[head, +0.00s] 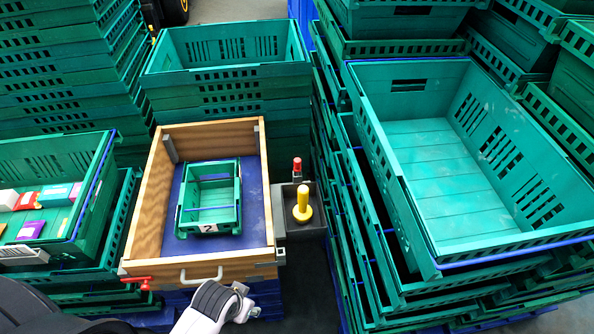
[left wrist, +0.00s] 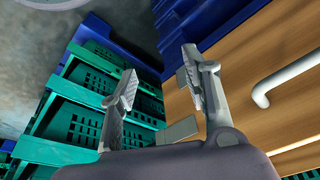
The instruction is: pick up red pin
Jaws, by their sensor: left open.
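A red pin-like piece (head: 138,283) sticks out at the front left corner of the wooden box (head: 140,215). A second red-topped piece (head: 297,168) stands upright behind a yellow pin (head: 302,205) at the box's right side. My left gripper (head: 246,307) is in front of the box, low and near its metal front handle, to the right of the front red piece. In the left wrist view my left gripper (left wrist: 160,78) is open with nothing between its fingers. No red piece shows in that view. My right gripper is not in view.
The metal handle (left wrist: 262,98) and wooden front are close beside the gripper. A small green crate marked 2 (head: 183,218) sits in the box. Stacked green crates (head: 230,75) stand behind and on both sides. A dark holder (head: 318,215) carries the yellow pin.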

